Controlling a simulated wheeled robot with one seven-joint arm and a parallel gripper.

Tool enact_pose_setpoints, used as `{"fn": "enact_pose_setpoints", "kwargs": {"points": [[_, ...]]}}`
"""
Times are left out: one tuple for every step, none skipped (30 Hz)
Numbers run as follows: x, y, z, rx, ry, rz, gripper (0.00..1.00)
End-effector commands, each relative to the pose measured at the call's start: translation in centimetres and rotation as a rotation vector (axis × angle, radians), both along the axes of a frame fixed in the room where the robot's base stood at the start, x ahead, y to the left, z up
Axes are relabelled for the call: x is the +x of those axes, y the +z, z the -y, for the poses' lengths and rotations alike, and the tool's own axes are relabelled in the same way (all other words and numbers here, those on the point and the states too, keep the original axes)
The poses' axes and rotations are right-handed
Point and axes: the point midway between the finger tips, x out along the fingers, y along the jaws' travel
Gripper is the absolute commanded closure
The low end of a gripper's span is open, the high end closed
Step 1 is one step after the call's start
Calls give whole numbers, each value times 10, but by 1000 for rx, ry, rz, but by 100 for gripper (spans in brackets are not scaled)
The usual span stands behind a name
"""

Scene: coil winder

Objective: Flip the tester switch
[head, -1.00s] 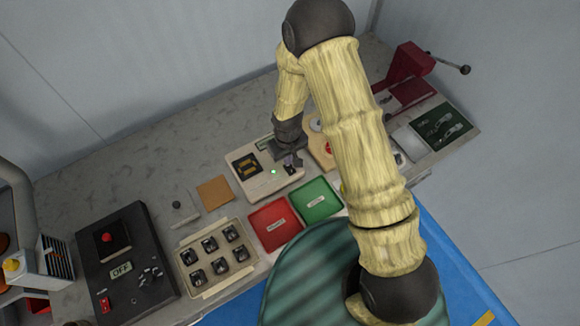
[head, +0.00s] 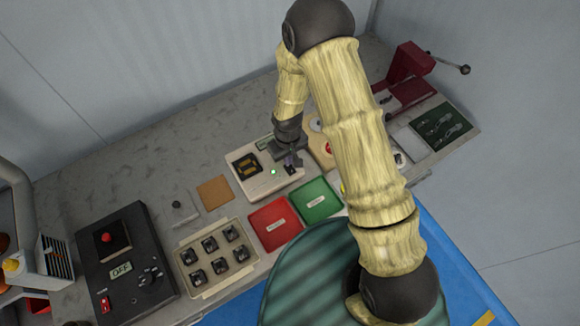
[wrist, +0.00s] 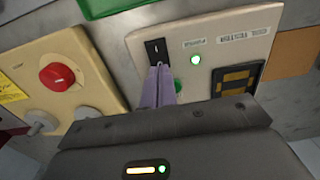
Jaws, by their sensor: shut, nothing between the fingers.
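The tester is a cream box (head: 262,186) on the bench, with a lit green lamp (head: 274,171) and a dark socket holding a yellowish part (head: 247,166). In the wrist view the tester panel (wrist: 230,50) shows its black rocker switch (wrist: 155,49), a green lamp (wrist: 195,59), a green button (wrist: 179,86) and the socket (wrist: 238,78). My gripper (wrist: 158,68) is shut and empty, its fingertips at the lower edge of the switch; I cannot tell whether they touch it. In the head view my gripper (head: 292,160) is over the tester's right side.
A beige box with a red knob (wrist: 57,77) stands beside the tester. Red (head: 274,224) and green (head: 315,200) trays lie in front. A tray of several dark parts (head: 217,258) and a black control box (head: 125,264) are left. A red press (head: 405,70) stands at the back right.

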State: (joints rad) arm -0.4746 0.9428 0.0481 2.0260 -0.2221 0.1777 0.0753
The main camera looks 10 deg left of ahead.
Motion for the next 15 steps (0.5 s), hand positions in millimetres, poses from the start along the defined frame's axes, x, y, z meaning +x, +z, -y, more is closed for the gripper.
{"fn": "enact_pose_setpoints", "kwargs": {"points": [[0, -1, 0, 0, 0, 0, 100], [0, -2, 0, 0, 0, 0, 100], [0, -2, 0, 0, 0, 0, 100], [0, -3, 0, 0, 0, 0, 100], [0, -3, 0, 0, 0, 0, 100], [0, -3, 0, 0, 0, 0, 100], [0, -4, 0, 0, 0, 0, 100], [0, -4, 0, 0, 0, 0, 100], [0, -5, 0, 0, 0, 0, 100], [0, -5, 0, 0, 0, 0, 100], [0, -5, 0, 0, 0, 0, 100], [0, -6, 0, 0, 0, 0, 100], [0, -6, 0, 0, 0, 0, 100], [0, -7, 0, 0, 0, 0, 100], [0, -7, 0, 0, 0, 0, 100]]}}
